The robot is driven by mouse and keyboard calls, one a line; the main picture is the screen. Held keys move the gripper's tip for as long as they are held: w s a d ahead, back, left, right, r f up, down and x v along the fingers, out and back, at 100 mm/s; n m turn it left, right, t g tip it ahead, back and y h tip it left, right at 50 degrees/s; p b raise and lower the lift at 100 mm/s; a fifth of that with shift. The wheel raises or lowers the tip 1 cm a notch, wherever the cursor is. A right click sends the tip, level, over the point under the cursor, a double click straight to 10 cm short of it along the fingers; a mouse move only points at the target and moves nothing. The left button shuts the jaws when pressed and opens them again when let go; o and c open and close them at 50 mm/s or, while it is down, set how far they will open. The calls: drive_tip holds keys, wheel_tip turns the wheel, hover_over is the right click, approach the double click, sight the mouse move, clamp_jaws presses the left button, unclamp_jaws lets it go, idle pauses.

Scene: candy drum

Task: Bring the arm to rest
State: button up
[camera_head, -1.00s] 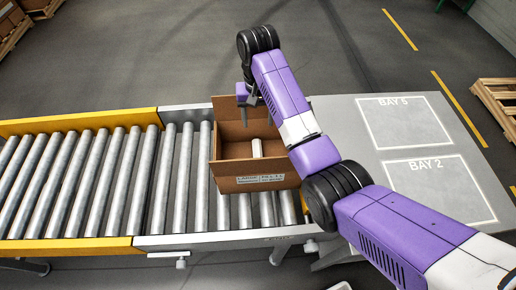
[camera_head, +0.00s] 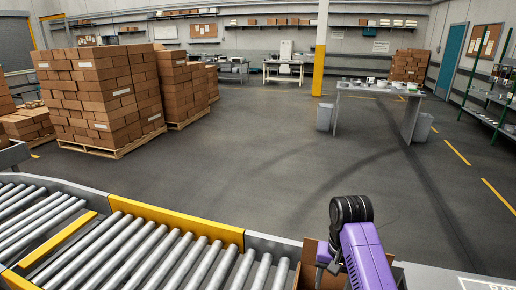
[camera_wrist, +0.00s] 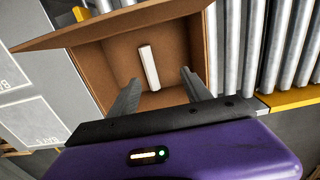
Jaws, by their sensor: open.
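My gripper (camera_wrist: 158,95) shows in the wrist view with its two grey fingers spread apart and nothing between them. It points toward the open cardboard box (camera_wrist: 88,72), apart from the white item inside. That white stick-like item (camera_wrist: 149,67) lies on the box floor. In the head view my purple arm is at the bottom right, in front of the box (camera_head: 309,262), of which only an edge shows. My gripper's fingers are hidden in the head view.
The roller conveyor (camera_head: 150,260) with yellow side rails runs along the bottom left. Grey bay surfaces (camera_wrist: 35,110) lie beside the box. Stacked cartons on pallets (camera_head: 100,100), a workbench (camera_head: 375,92) and a yellow-white pillar (camera_head: 320,60) stand farther off. The floor between is clear.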

drive_tip(key=w+a+r+n+t, duration=0.15)
drive_tip(key=w+r+t, duration=0.25)
drive_tip(key=w+t, duration=0.55)
drive_tip(key=s+r+n+t, duration=0.1)
drive_tip(key=s+t, duration=0.1)
drive_tip(key=s, duration=2.4)
drive_tip(key=s+d+r+n+t+b, duration=0.1)
drive_tip(key=s+r+t, duration=0.1)
drive_tip(key=s, duration=2.5)
drive_tip(key=shift+d+t, duration=0.25)
drive_tip(key=shift+t, duration=0.4)
